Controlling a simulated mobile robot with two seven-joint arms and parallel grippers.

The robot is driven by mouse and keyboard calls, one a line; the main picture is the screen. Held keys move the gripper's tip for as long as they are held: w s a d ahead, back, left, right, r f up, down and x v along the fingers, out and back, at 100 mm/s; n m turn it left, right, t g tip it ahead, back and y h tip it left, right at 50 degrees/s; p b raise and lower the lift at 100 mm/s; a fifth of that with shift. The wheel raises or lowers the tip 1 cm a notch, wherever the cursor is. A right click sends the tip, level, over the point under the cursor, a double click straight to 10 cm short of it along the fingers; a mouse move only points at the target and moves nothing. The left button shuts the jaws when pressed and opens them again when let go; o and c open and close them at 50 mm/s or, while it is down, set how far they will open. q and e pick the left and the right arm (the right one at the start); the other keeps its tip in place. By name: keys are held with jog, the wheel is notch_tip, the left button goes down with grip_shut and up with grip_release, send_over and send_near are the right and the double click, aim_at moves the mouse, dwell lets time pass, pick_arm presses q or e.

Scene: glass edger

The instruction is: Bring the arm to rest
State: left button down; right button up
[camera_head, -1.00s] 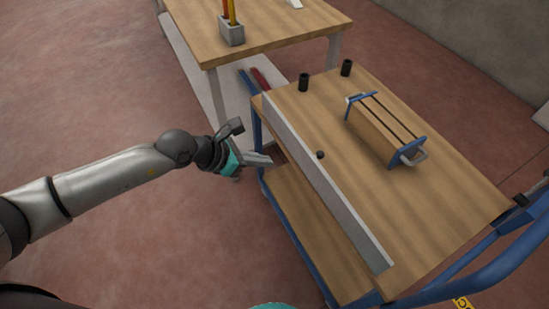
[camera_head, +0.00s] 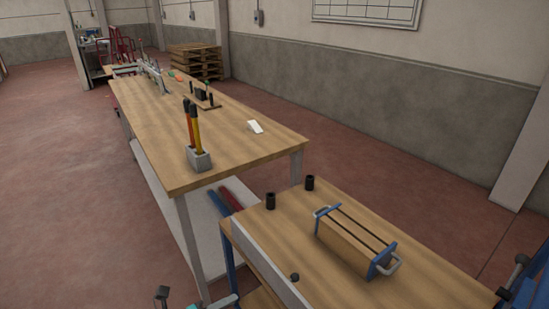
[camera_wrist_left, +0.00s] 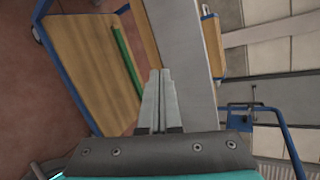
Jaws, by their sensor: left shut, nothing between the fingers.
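My left gripper shows in the left wrist view (camera_wrist_left: 161,75) with its two grey fingers together and nothing between them. In the head view only a small dark and teal part of it shows at the bottom edge, left of the blue-framed cart (camera_head: 395,287). The wooden cart top and its grey side rail (camera_head: 270,262) are to the right of it. My right gripper is not in view.
A long wooden workbench (camera_head: 240,140) stands behind the cart, with a grey holder (camera_head: 199,160) of red and yellow tools and a white wedge (camera_head: 255,127). A wooden block with blue ends (camera_head: 352,242) sits on the cart. Red floor is open at left.

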pick_arm(q)
jog(key=s+a+f+n+g+y, duration=0.1)
jog(key=s+a+f+n+y, duration=0.35)
jog(key=s+f+n, duration=0.45)
jog(key=s+a+f+n+g+y, duration=0.1)
jog(key=s+a+f+n+y, duration=0.2)
jog(key=s+a+f+n, duration=0.5)
jog(key=s+d+f+n+g, duration=0.2)
jog(key=s+f+n, duration=0.3)
jog(key=s, duration=0.6)
jog(key=s+d+f+n+g, duration=0.3)
jog(key=s+f+n+g, duration=0.1)
jog(key=s, duration=0.8)
notch_tip(320, 180, down, 3)
jog(key=shift+s+r+n+g+y, duration=0.15)
jog(key=shift+s+n+g+y, duration=0.25)
jog(key=shift+n, duration=0.3)
